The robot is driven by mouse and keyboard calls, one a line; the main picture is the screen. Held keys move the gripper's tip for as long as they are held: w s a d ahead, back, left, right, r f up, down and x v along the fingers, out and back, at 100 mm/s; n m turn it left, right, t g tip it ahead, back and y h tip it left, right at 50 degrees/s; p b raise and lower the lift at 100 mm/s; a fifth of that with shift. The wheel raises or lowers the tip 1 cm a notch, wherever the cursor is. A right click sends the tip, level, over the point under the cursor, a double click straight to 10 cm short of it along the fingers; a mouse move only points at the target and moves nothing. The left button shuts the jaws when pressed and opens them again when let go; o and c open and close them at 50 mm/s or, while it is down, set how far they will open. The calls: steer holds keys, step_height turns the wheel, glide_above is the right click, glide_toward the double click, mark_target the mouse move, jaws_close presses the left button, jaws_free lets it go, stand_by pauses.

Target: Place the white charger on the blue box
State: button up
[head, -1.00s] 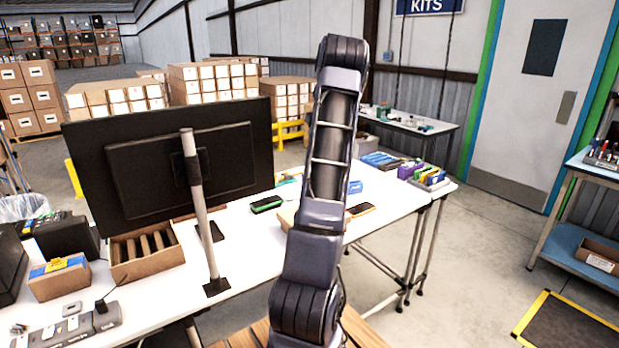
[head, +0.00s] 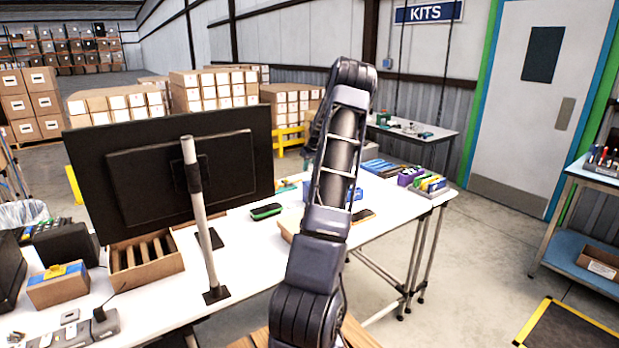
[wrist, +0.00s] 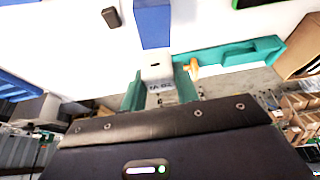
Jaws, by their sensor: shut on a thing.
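In the wrist view the white charger (wrist: 157,75), with small printed text on its face, sits between the teal fingers of my gripper (wrist: 159,90). My gripper is shut on it. The blue box (wrist: 155,24) shows just beyond the charger at the top of the wrist view, over the white table. The charger's end meets the box's edge in the picture; I cannot tell whether they touch. In the head view my arm hides the gripper and charger, and a blue patch shows partly behind the arm.
A teal tool (wrist: 240,52) lies right of the blue box. A small dark item (wrist: 111,17) lies to its left. The white table (head: 245,240) also holds a monitor (head: 170,165), a black-and-green device (head: 266,211) and an open carton (head: 146,262).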

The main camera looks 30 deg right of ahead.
steer(key=shift+f, duration=2.75)
steer(key=shift+f, duration=0.1)
steer(key=o, duration=1)
steer(key=v, duration=1.2)
